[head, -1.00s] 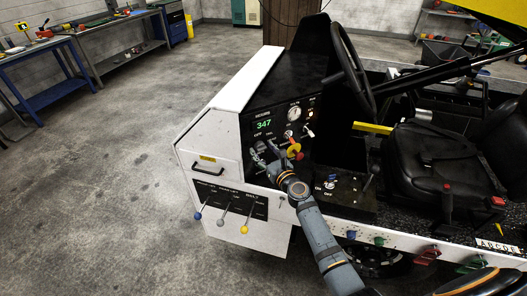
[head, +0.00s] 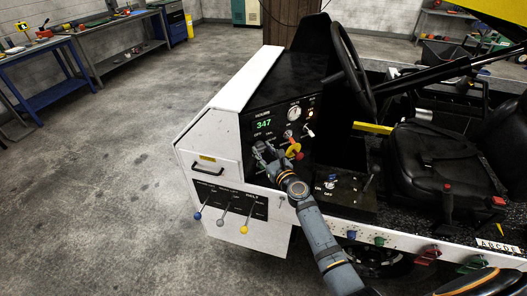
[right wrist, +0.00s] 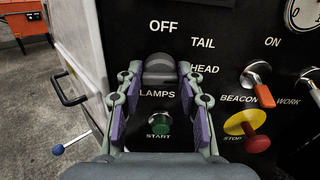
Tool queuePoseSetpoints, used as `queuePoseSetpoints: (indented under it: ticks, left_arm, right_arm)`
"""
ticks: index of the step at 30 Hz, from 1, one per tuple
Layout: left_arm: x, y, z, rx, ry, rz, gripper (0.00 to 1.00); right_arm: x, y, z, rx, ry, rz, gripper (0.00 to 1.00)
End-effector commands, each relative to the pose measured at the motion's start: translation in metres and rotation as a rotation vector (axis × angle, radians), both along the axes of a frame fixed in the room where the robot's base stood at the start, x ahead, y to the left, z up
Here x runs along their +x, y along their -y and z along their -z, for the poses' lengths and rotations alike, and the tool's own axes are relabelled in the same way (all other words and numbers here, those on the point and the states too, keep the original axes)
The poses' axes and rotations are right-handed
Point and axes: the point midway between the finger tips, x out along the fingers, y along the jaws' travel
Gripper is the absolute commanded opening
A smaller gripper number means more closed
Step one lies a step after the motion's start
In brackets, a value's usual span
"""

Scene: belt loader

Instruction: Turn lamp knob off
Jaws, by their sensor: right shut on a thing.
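The grey lamp knob (right wrist: 160,70) is on the black panel above the word LAMPS, with OFF, TAIL and HEAD printed around it. My right gripper (right wrist: 156,88) has its two purple-padded fingers on either side of the knob, shut on it. The direction the knob points is hard to tell. In the head view the right gripper (head: 262,152) is at the panel below the green 347 display (head: 264,123), and it hides the knob there. My left gripper is not in view.
Below the knob is a green START button (right wrist: 158,125). To its right are a yellow and red STOP button (right wrist: 246,124) and the orange-tipped BEACON switch (right wrist: 258,84). Coloured levers (head: 223,215) stick out lower left. The steering wheel (head: 352,62) stands right of the panel.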

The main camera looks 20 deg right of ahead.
Motion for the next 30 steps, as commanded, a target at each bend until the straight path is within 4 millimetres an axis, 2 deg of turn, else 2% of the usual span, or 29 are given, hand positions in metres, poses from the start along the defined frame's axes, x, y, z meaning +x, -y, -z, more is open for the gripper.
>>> queuePoseSetpoints:
  ticks: [8, 30]
  left_arm:
    - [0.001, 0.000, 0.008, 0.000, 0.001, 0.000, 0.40]
    - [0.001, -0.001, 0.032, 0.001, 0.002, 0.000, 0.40]
  right_arm:
    - [0.000, -0.001, 0.001, -0.196, 0.040, 0.000, 0.06]
    - [0.000, -0.003, 0.004, -0.888, 0.173, -0.001, 0.06]
